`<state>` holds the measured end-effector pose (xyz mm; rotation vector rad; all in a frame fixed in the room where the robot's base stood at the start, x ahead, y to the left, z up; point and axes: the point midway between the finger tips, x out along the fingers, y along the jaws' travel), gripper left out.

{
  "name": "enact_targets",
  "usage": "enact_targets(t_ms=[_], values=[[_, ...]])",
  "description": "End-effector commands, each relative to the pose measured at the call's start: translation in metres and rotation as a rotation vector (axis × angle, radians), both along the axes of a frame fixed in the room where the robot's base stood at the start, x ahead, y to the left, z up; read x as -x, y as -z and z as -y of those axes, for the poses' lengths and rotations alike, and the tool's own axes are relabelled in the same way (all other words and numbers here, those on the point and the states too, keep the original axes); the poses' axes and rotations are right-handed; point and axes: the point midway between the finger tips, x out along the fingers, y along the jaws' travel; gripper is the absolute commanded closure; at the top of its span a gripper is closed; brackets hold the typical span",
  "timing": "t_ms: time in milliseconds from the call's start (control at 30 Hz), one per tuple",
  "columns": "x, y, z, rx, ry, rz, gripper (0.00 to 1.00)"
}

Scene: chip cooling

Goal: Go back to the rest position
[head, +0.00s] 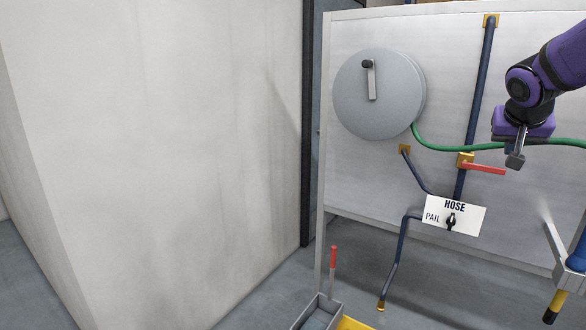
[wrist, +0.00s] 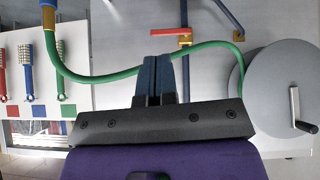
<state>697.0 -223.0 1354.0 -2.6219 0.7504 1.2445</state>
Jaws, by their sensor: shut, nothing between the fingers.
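My gripper (head: 515,160) is at the upper right of the head view, at the end of my purple arm, in front of the grey panel (head: 350,150). Its fingers are shut with nothing between them. In the wrist view my gripper (wrist: 158,75) points toward the panel, with the green hose (wrist: 110,78) passing behind its fingertips. A valve with a red handle (head: 485,168) is on a blue pipe, just below and left of my gripper. In the wrist view the red handle (wrist: 165,31) shows above the fingertips.
A round grey reel (head: 350,105) with a crank is on the panel. A HOSE/PAIL selector plate (head: 470,222) sits below the valve. A tray (head: 318,312) with a red-handled tool is at the floor. Several coloured brushes (wrist: 26,60) hang left in the wrist view. A white wall (head: 150,150) fills the left.

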Motion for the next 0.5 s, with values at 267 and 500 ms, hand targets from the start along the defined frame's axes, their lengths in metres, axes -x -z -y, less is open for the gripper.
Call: enact_targets(t_ms=[267, 500], values=[[0.077, -0.006, -0.044, -0.059, -0.106, -0.061, 1.0], [0.163, 0.004, -0.095, -0.107, -0.265, -0.132, 1.0]])
